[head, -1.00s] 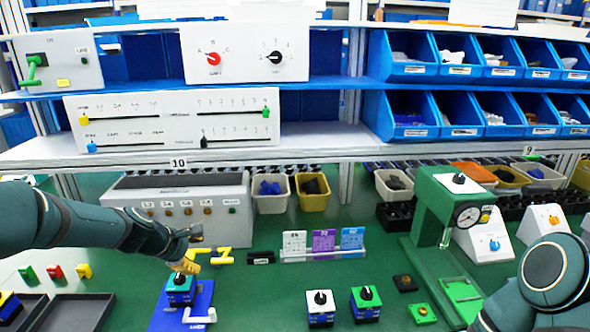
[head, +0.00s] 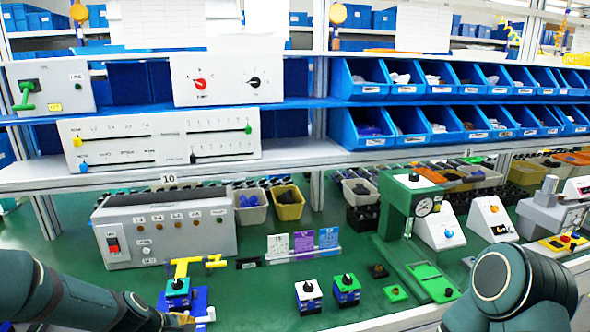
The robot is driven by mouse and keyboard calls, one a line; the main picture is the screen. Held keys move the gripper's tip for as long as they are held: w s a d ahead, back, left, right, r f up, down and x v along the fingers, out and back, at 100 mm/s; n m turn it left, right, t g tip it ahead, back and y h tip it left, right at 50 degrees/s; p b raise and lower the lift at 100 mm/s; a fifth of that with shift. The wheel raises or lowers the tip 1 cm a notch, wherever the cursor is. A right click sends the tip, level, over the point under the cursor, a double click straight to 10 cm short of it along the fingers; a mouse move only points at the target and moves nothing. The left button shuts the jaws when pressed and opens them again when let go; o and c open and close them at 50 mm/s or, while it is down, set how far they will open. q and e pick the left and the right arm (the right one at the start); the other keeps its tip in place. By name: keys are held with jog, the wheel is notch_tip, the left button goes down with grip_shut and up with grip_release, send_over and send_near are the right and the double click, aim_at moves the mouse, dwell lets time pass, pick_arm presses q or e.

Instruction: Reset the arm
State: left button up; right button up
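A rotary switch block (head: 178,291) with a black knob and a blue-green body stands on a blue fixture (head: 199,300) at the lower left of the head view. Two more switch blocks, one with a white top (head: 308,296) and one with a green top (head: 346,289), stand side by side at the lower middle.
A grey control box (head: 168,228) stands behind the fixture, with yellow handles (head: 190,265) beside it. A green press (head: 404,205) stands right of centre. Shelves with blue bins (head: 362,82) and a white dial panel (head: 228,80) are above.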

pick_arm(q)
jog(key=s+d+f+m+g, duration=0.3)
jog(key=s+d+f+m, duration=1)
jog(key=s+d+f, duration=0.3)
jog(key=s, duration=0.3)
jog(key=shift+d+h, duration=0.2)
jog(key=shift+h, duration=0.2)
